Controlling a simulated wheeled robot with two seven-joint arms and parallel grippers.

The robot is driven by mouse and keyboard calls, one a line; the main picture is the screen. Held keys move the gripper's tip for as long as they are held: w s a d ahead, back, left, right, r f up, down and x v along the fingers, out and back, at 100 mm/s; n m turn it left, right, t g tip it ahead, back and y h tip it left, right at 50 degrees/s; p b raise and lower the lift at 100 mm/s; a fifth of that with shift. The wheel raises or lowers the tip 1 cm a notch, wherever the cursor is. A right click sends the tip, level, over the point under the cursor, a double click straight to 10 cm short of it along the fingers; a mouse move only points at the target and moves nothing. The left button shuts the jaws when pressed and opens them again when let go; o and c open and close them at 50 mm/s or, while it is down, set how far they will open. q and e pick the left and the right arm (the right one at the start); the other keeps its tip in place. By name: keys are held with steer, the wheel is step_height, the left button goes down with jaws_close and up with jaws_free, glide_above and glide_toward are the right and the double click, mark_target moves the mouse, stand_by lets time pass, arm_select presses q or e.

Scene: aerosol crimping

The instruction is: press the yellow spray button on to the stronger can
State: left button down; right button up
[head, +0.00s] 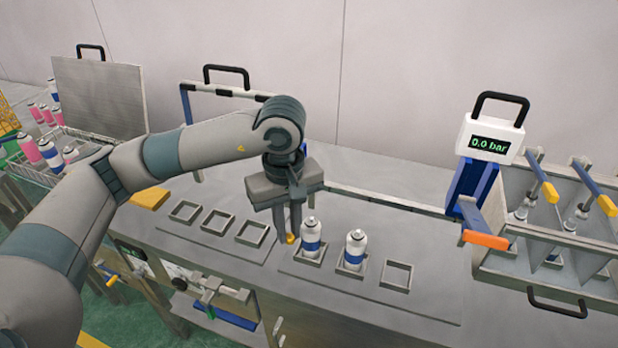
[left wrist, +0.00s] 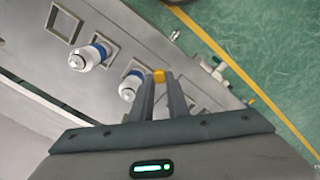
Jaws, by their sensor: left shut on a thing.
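My left gripper (head: 288,238) points down over the bench and is shut on the yellow spray button (head: 290,238), just left of the nearer can. The button also shows between the fingertips in the left wrist view (left wrist: 159,76). Two white cans with blue bands stand upright in square holders: a left can (head: 311,242) and a right can (head: 354,250). In the left wrist view, one can (left wrist: 131,86) is close beside the fingers and the other can (left wrist: 85,57) is farther off. Which can is stronger cannot be told. My right gripper is not in view.
A gauge (head: 490,140) reading 0.0 bar stands at the right beside a bin with dividers (head: 560,255). An empty square holder (head: 397,276) is right of the cans, and several more are at left. A wire basket (head: 50,165) holds pink and white cans.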

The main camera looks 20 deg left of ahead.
mark_target(309, 221)
arm_select(q)
steer(key=w+d+r+n+p, duration=0.2)
steer(key=w+r+n, duration=0.4)
steer(key=n, duration=0.8)
steer(key=shift+w+r+n+p, duration=0.25)
steer(key=shift+w+n+p, duration=0.15)
steer(key=shift+p, duration=0.1)
steer(key=shift+s+f, duration=0.1)
steer(key=shift+f, duration=0.05)
steer(key=shift+f+b, duration=0.4)
steer(key=shift+f, duration=1.3)
steer(key=shift+f+b, duration=0.3)
steer(key=shift+f, duration=0.15)
steer(key=shift+f+b, duration=0.8)
steer(key=shift+b, duration=0.1)
steer(key=shift+d+b, duration=0.1)
steer(key=shift+b, duration=0.3)
